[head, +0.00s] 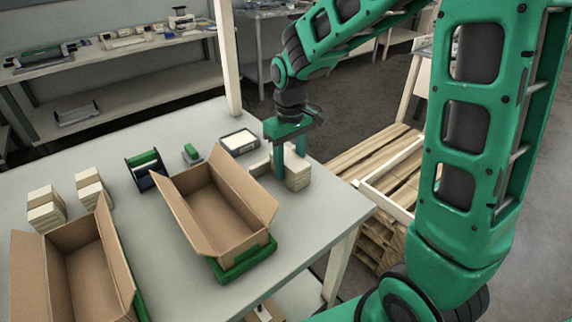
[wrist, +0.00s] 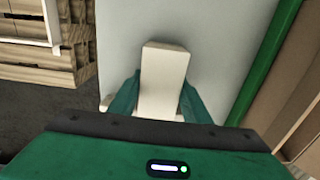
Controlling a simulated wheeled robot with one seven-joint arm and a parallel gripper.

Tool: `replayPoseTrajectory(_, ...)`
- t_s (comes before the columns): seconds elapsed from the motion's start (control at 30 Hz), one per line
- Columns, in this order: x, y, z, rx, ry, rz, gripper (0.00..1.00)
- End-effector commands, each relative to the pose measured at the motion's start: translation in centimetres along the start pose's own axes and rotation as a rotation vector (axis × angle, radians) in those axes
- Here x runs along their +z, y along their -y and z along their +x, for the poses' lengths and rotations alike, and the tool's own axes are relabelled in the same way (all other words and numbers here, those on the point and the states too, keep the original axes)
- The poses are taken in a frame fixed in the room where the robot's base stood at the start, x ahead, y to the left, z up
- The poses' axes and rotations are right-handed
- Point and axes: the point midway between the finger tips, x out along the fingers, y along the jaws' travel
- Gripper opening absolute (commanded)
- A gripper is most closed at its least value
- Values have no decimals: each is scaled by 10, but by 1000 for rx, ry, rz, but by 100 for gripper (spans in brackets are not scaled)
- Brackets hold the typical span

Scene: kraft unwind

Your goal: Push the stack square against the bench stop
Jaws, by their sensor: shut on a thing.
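A pale cream stack (head: 298,178) stands on the grey bench (head: 330,205) near its right edge. My gripper (head: 289,163) points down over it, one green finger on each side. In the wrist view the stack's pale top (wrist: 164,75) lies between the two teal fingers (wrist: 155,98), and the jaws are shut on it. A smaller pale piece (head: 260,164) shows just left of the gripper in the head view; I cannot tell whether it is part of the stack. I cannot pick out the bench stop for certain. The stack's underside is hidden.
An open carton (head: 215,205) on a green base (head: 243,262) stands close left of the stack. A white-topped tray (head: 238,141) lies behind. Another open carton (head: 85,270) and two pale stacks (head: 45,207) are at left. A wooden pallet (head: 375,160) lies beyond the bench's right edge.

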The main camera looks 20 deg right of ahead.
Motion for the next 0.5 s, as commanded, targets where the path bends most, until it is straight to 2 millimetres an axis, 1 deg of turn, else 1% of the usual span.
replayPoseTrajectory(0.47,3,0,1,0,-1,0,18)
replayPoseTrajectory(0.5,3,0,1,0,0,0,53)
